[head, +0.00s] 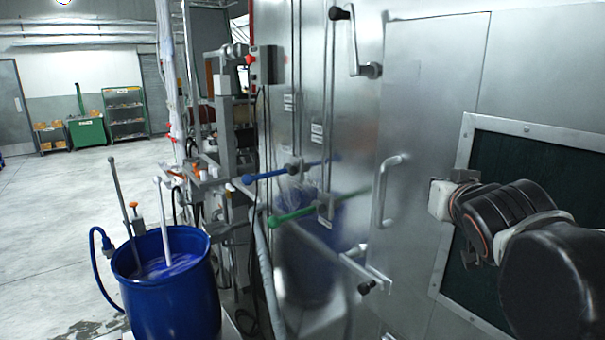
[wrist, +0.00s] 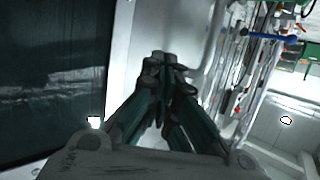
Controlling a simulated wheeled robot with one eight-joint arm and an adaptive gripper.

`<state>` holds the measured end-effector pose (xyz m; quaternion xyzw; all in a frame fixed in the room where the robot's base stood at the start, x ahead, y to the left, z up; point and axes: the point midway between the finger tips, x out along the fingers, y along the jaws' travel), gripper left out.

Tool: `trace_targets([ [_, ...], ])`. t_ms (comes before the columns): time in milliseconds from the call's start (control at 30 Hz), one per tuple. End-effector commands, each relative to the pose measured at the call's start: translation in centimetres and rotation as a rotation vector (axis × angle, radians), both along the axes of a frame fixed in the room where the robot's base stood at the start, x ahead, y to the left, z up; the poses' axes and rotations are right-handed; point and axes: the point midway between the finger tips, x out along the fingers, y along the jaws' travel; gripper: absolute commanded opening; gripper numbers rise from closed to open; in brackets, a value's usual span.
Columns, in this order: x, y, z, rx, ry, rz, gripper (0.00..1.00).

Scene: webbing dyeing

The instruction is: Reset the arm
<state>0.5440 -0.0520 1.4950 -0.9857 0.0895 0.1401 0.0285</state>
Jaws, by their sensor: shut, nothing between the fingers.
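My arm (head: 545,250) reaches in from the right of the head view, in front of the dark window of the steel machine. My gripper (wrist: 165,62) shows in the wrist view with its dark green fingers drawn together, shut and empty. It touches nothing that I can make out. In the head view its fingers are not clearly visible.
The dark window (head: 545,170) and a door handle (head: 386,190) are close to my arm. A blue lever (head: 285,170) and a green lever (head: 310,209) stick out from the machine. A blue barrel (head: 170,295) with liquid stands left.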

Motion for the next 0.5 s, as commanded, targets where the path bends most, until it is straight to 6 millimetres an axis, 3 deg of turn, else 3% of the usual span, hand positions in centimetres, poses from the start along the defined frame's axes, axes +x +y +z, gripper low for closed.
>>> trace_targets([
  [33, -1.4, 0.0, -4.4, 0.002, 0.055, -0.005, 0.0],
  [200, -6.1, 0.7, -15.2, 0.005, 0.25, 0.005, 0.0],
  [400, -12.0, 2.6, -27.0, 0.018, 0.473, 0.075, 0.0],
  [500, -14.6, 3.7, -31.3, 0.024, 0.561, 0.12, 0.0],
])
